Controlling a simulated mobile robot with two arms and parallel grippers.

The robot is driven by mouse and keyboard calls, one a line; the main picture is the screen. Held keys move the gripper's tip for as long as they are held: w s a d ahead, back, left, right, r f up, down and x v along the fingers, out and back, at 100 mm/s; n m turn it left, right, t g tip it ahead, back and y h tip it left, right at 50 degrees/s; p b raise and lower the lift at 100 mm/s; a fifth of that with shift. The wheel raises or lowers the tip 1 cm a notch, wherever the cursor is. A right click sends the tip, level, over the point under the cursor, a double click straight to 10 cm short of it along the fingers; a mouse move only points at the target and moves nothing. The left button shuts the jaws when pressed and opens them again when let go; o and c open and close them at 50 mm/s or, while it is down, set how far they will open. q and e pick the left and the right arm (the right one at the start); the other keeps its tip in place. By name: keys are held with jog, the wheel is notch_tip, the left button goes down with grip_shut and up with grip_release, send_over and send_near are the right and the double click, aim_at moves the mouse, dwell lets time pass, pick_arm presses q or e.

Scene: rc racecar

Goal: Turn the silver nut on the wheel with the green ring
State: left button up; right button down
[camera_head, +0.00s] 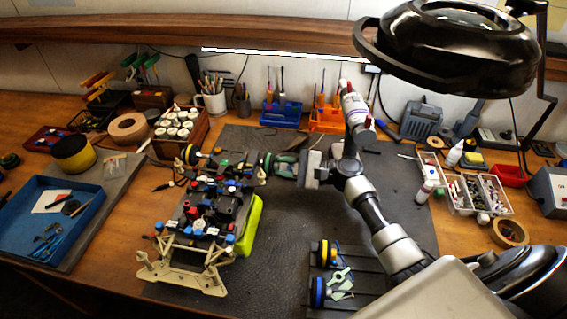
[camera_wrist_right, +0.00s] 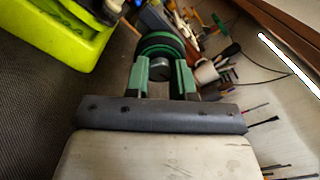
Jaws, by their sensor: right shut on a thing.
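The racecar (camera_head: 215,200) stands on a stand in the middle of the bench. The wheel with the green ring (camera_head: 266,162) is on its far right corner; it also shows in the right wrist view (camera_wrist_right: 158,42). The silver nut (camera_wrist_right: 160,71) sits at the wheel's centre, between the green fingers of my right gripper (camera_wrist_right: 161,75). My right gripper (camera_head: 278,165) comes to the wheel from the right and is shut on the nut. The nut is hidden in the head view. My left gripper is not in view.
A wheel with a yellow ring (camera_head: 191,154) is on the car's far left corner. Loose yellow (camera_head: 324,253) and blue (camera_head: 318,291) wheels stand on a dark rack in front. A lime-green block (camera_head: 250,225) is beside the car. A lamp (camera_head: 450,45) hangs overhead at the right.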

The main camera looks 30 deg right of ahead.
jog(key=shift+m, duration=0.4)
jog(key=c, duration=0.9)
grip_release()
jog(key=b+v, duration=0.3)
jog(key=v, duration=0.7)
jog(key=shift+f, duration=0.15)
jog(key=shift+s+d, duration=0.3)
jog(key=shift+d, duration=0.05)
